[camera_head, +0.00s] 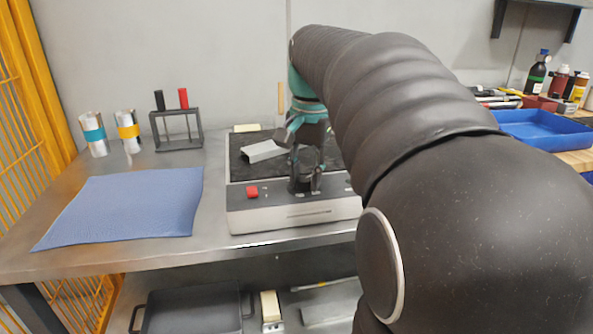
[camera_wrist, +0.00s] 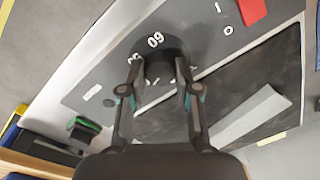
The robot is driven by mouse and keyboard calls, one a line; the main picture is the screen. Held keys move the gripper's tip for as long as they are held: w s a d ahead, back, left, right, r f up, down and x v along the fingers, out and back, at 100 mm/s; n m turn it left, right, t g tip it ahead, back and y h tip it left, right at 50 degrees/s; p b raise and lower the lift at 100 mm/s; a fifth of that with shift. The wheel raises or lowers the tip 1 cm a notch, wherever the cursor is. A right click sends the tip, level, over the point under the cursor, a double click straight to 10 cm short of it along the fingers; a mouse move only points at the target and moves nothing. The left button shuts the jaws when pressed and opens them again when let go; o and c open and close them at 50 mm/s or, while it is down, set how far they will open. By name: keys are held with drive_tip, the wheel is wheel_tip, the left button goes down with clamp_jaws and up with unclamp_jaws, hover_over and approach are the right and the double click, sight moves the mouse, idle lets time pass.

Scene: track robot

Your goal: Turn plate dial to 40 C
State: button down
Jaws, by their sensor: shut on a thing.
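The hot plate unit (camera_head: 295,213) stands on the steel bench with a dark top plate (camera_head: 235,165) and a front panel. Its black dial (camera_wrist: 178,47) has white numerals on it, one reading like 60 in the turned wrist view; the others are partly hidden. My gripper (camera_head: 305,186) points down at the panel, and in the wrist view (camera_wrist: 162,80) its two fingers are shut on the dial's knob from both sides. The setting mark cannot be read. A red switch (camera_head: 252,192) sits left of the dial, with I and O marks beside it in the wrist view.
A grey angled block (camera_head: 263,151) lies on the top plate. A blue mat (camera_head: 130,208), two cans with coloured bands (camera_head: 94,138) and a small rack (camera_head: 178,131) with two tubes stand left. A blue tray (camera_head: 545,130) is at right. My arm hides the bench's right.

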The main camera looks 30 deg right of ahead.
sight(308, 179)
drive_tip(key=c, duration=0.8)
unclamp_jaws()
drive_tip(key=r, duration=1.2)
drive_tip(key=shift+s+d, duration=0.2)
drive_tip(key=shift+s, duration=0.05)
drive_tip(key=s+a+f+n+t, duration=0.1)
drive_tip(key=s+a+f+n, duration=0.2)
drive_tip(key=f, duration=0.5)
drive_tip(key=s+a+f+n+t, duration=0.2)
drive_tip(key=s+a+f+n, duration=0.2)
drive_tip(key=f, duration=0.4)
drive_tip(key=s+a+f+n+t, duration=0.2)
drive_tip(key=s+a+f, duration=0.4)
drive_tip(key=f, duration=0.3)
drive_tip(key=shift+s+n, duration=0.25)
drive_tip(key=shift+n, duration=0.45)
